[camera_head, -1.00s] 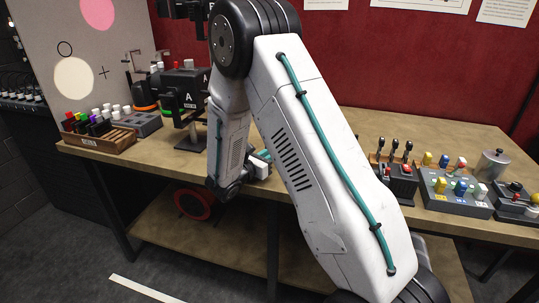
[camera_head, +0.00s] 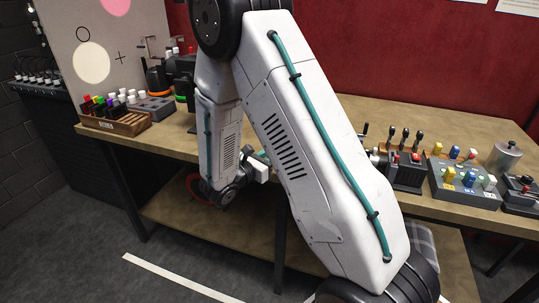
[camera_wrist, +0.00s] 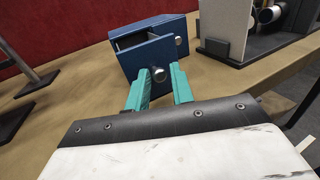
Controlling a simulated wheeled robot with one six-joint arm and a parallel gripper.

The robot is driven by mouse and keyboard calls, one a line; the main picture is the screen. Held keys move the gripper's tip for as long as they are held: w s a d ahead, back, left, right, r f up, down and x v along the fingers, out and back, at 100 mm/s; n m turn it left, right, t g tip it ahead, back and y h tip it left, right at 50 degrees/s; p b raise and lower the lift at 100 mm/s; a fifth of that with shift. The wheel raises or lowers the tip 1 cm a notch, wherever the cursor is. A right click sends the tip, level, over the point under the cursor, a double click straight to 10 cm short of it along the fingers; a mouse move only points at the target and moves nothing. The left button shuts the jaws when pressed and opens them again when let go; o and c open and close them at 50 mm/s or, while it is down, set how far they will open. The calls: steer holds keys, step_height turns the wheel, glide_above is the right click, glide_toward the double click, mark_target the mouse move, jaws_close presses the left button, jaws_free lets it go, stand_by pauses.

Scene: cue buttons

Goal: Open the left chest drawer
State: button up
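A blue chest (camera_wrist: 160,28) stands on the wooden table in the wrist view. Its left drawer (camera_wrist: 138,62) stands partly out, with its dark inside showing from above. The drawer's round silver knob (camera_wrist: 158,75) sits between the two teal fingers of my gripper (camera_wrist: 160,72). The fingers are apart, and a small gap shows beside the knob; I cannot tell whether either finger touches it. A second silver knob (camera_wrist: 178,41) is on the shut right part of the chest. In the head view the chest is hidden behind my arm.
A grey box-like fixture (camera_wrist: 232,28) stands right of the chest. In the head view, a lever box (camera_head: 405,170) and a button panel (camera_head: 462,185) stand on the right of the table (camera_head: 450,130). A wooden block rack (camera_head: 115,122) is at the left. The table's front edge is close.

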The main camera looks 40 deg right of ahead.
steer(key=s+a, duration=0.1)
steer(key=a, duration=0.6)
steer(key=shift+s+a, duration=0.3)
steer(key=shift+a, duration=0.05)
stand_by(0.4)
